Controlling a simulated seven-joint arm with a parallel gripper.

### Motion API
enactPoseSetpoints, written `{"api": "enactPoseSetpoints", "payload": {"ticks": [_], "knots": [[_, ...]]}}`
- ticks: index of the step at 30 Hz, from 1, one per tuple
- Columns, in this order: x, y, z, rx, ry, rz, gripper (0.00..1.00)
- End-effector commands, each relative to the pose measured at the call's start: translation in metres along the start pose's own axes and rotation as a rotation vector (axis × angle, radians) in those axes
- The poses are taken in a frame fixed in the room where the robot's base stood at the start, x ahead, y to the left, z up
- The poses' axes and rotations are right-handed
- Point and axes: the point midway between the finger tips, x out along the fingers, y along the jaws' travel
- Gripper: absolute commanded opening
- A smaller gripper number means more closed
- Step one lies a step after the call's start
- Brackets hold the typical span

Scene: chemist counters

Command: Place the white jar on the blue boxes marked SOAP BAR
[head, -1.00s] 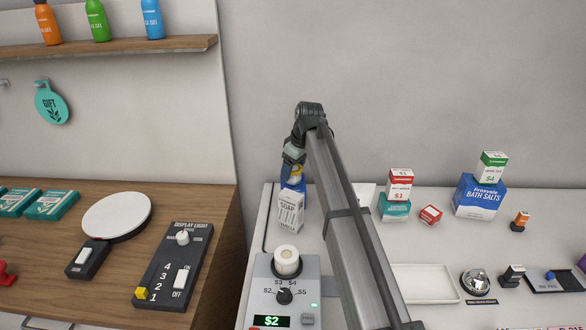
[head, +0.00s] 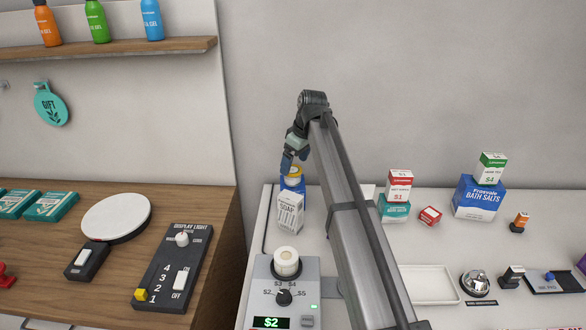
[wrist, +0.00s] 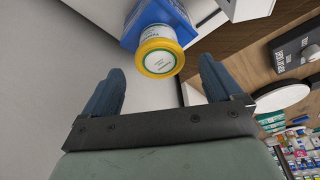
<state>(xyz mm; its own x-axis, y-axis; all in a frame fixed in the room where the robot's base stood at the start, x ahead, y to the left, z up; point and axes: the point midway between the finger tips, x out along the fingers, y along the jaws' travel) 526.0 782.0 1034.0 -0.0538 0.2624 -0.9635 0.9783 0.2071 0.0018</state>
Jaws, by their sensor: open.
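The white jar with a yellow lid (head: 293,173) stands on top of a blue box (head: 286,184) at the back left of the white counter. In the wrist view the jar (wrist: 158,56) rests on the blue box (wrist: 145,22), in line with the space between my fingers. My gripper (head: 288,160) is open, just above the jar; its fingers (wrist: 161,78) are apart with nothing held between them. The marking on the blue box cannot be read, as a white SOAP box partly hides it.
The white SOAP box (head: 290,213) stands in front of the blue box. A grey device with a dial (head: 284,297) carries a pale cylinder (head: 286,261). A wooden counter (head: 205,200) lies left. Bath salts (head: 478,198) and small boxes (head: 399,187) stand right. A wall is behind.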

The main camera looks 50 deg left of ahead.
Motion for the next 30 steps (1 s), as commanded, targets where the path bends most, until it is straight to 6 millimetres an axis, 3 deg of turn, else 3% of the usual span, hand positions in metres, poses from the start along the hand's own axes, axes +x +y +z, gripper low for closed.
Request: {"api": "enactPoseSetpoints", "payload": {"ticks": [6,12,18,30], "knots": [[-0.043,0.001,0.000,0.001,0.001,0.000,0.93],[-0.069,0.001,0.000,0.000,0.000,0.000,0.93],[-0.080,0.000,0.000,0.000,0.000,0.000,0.93],[-0.081,0.000,0.000,0.000,0.000,-0.001,0.93]]}}
